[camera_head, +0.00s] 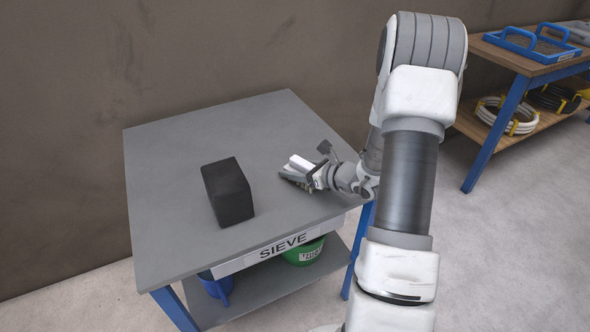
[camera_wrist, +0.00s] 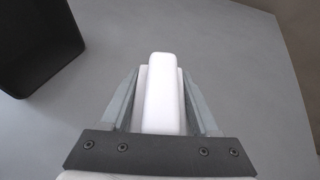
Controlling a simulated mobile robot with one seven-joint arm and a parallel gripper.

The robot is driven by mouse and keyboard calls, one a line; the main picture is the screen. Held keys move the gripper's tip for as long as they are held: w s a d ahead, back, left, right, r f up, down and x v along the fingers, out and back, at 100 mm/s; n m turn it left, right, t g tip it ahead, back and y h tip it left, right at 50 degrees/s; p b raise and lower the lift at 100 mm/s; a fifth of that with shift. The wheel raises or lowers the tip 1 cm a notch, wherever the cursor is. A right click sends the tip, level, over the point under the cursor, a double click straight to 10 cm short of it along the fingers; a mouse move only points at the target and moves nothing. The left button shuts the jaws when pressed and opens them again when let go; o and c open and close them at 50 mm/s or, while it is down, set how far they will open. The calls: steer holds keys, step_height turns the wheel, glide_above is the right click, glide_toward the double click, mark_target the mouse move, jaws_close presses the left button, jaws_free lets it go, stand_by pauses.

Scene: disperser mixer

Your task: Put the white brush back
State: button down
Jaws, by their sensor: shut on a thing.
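The white brush (camera_wrist: 160,92) is between the two fingers of my gripper (camera_wrist: 163,100) in the wrist view, and the fingers are shut on it. In the head view my gripper (camera_head: 298,180) is low over the right part of the grey table top (camera_head: 175,160). A bit of the white brush (camera_head: 301,163) shows there at the gripper. The brush's underside is hidden, and I cannot tell whether it touches the table.
A black block (camera_head: 228,192) stands on the table left of my gripper, also in the wrist view (camera_wrist: 35,45). A SIEVE label (camera_head: 283,246) is on the front edge. A green bucket (camera_head: 304,251) and a blue container (camera_head: 217,288) are below. A wooden-topped bench (camera_head: 520,60) stands right.

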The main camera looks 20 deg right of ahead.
steer(key=shift+f+b, duration=0.25)
steer(key=shift+b, duration=0.05)
steer(key=shift+c, duration=0.6)
jaws_free()
steer(key=shift+r, duration=0.1)
steer(key=shift+r, duration=0.1)
steer(key=shift+s+r+p, duration=0.1)
steer(key=shift+r+p, duration=0.1)
steer(key=shift+p, duration=0.25)
steer(key=p+v, duration=0.2)
steer(key=v, duration=0.9)
steer(key=shift+s+d+r+p, duration=0.1)
steer(key=shift+s+d+p, duration=0.1)
steer(key=shift+s+p, duration=0.15)
